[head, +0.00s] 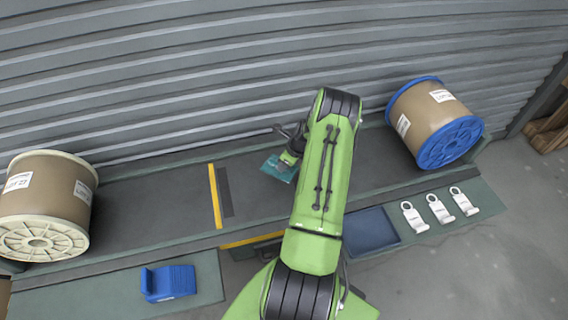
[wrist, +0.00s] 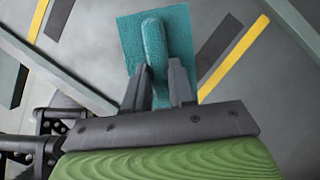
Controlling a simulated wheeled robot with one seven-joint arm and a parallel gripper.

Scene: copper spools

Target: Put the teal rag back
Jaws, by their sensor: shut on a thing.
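The teal rag (head: 281,168) shows beside my green arm in the head view, over the grey bench top. In the wrist view the teal rag (wrist: 180,38) is a flat square with a raised rounded ridge in its middle. My gripper (wrist: 162,85) is shut on that ridge, with one dark finger on each side. In the head view my gripper (head: 293,150) is partly hidden by my arm. I cannot tell whether the rag touches the bench or hangs just above it.
A cream-flanged spool (head: 75,192) stands at the left and a blue-flanged spool (head: 425,108) at the right. A yellow strip (head: 215,195) crosses the bench. A blue block (head: 169,283), dark blue mat (head: 370,231) and white hooked tags (head: 439,209) lie along the front.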

